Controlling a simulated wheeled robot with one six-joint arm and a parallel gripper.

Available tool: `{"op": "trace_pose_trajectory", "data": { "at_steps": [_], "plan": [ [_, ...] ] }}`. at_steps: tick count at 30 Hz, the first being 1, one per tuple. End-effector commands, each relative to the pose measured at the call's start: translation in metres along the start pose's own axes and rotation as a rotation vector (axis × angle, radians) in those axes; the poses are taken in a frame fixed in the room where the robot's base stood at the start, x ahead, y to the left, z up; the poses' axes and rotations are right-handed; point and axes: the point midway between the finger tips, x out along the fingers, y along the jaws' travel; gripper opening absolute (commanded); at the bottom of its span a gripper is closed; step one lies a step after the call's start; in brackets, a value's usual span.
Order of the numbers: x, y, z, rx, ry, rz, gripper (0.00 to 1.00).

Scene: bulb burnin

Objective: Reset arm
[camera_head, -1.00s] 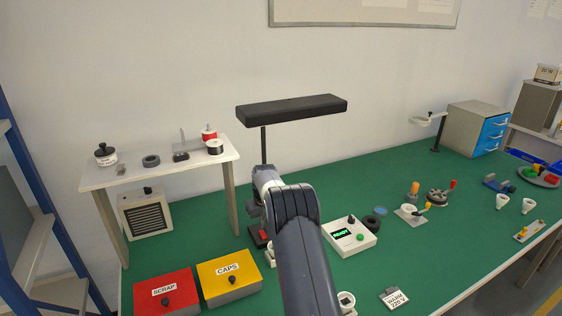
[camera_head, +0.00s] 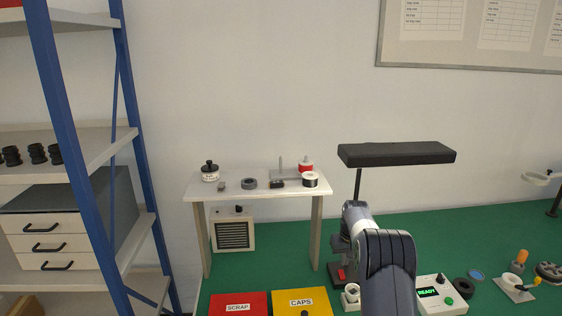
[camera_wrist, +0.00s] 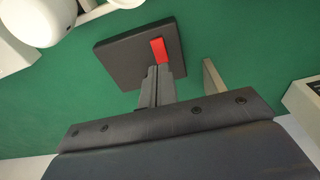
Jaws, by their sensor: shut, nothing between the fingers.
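My gripper (camera_wrist: 163,82) shows in the wrist view with its fingers together and nothing between them. It points at a dark square base with a red patch (camera_wrist: 159,50) on the green bench; I cannot tell whether the fingertips touch it. In the head view my arm reaches over the bench, and its end hides most of the gripper. The dark base with a red part (camera_head: 341,275) shows just left of the arm, below the black lamp bar (camera_head: 397,153).
A red SCRAP box (camera_head: 238,304) and a yellow CAPS box (camera_head: 301,302) stand left of the arm. A white READY tester (camera_head: 440,295) stands close on its right. A small white shelf (camera_head: 230,188) bears several parts. A blue-posted rack (camera_head: 66,150) stands at left.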

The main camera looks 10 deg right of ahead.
Motion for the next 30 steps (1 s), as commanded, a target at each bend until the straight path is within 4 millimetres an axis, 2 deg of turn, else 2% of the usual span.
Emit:
{"op": "trace_pose_trajectory", "data": {
  "at_steps": [1, 6, 12, 23, 26, 30],
  "plan": [
    [0.011, 0.0, 0.002, 0.0, -0.001, 0.0, 0.0],
    [0.036, 0.0, 0.006, 0.0, -0.002, -0.001, 0.0],
    [0.055, 0.0, 0.008, 0.0, 0.0, 0.0, 0.0],
    [0.05, 0.0, 0.007, 0.0, 0.0, 0.0, 0.0],
    [0.042, 0.0, 0.006, 0.0, 0.001, 0.0, 0.0],
    [0.021, 0.0, 0.003, 0.0, 0.002, 0.0, 0.0]
  ]
}}
